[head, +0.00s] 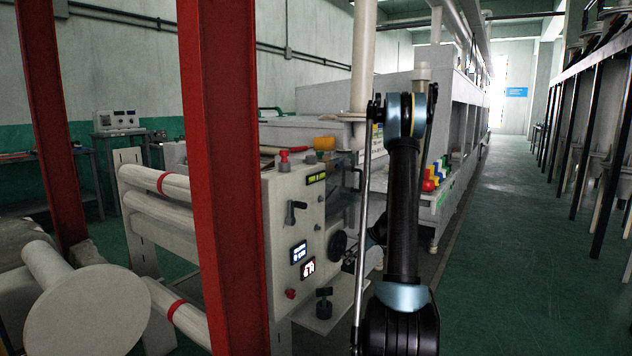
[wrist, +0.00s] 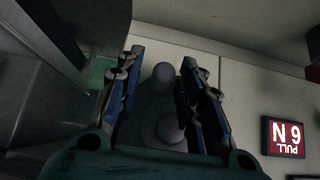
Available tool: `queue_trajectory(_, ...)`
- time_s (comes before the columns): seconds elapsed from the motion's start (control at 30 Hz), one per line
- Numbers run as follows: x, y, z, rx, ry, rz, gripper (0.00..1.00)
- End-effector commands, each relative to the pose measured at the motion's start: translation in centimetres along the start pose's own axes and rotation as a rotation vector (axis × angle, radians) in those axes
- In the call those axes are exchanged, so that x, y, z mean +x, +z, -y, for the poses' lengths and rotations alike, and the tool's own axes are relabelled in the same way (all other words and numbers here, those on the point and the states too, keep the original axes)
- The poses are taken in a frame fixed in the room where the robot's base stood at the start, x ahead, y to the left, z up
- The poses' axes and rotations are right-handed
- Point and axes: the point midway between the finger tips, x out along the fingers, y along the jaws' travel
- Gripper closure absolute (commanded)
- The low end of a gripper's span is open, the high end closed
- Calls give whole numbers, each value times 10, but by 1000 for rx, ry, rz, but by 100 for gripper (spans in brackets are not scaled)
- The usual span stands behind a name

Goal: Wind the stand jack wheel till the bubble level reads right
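A black round wheel (head: 337,245) is on the right part of the machine's pale front panel. I cannot tell for sure that it is the jack wheel. A small dark strip with a yellow-green band (head: 316,177), high on the panel, may be the bubble level; its reading is too small to make out. My gripper (head: 350,264) is beside the wheel, partly hidden by my arm. In the wrist view, its two fingers (wrist: 162,85) stand on either side of a grey rounded knob-like part (wrist: 165,110). Whether they touch it is unclear.
A black knob (head: 324,300) stands on a low ledge below the panel. A red post (head: 220,150) stands in front.

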Motion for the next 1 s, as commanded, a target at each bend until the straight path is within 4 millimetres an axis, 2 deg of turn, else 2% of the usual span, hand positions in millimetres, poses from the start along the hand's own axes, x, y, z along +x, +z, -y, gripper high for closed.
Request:
queue_trajectory(0.33, -3, 2, 1, 1, -1, 0, 62)
queue_trajectory(1.0, -38, 43, 0, 2, 0, -1, 62)
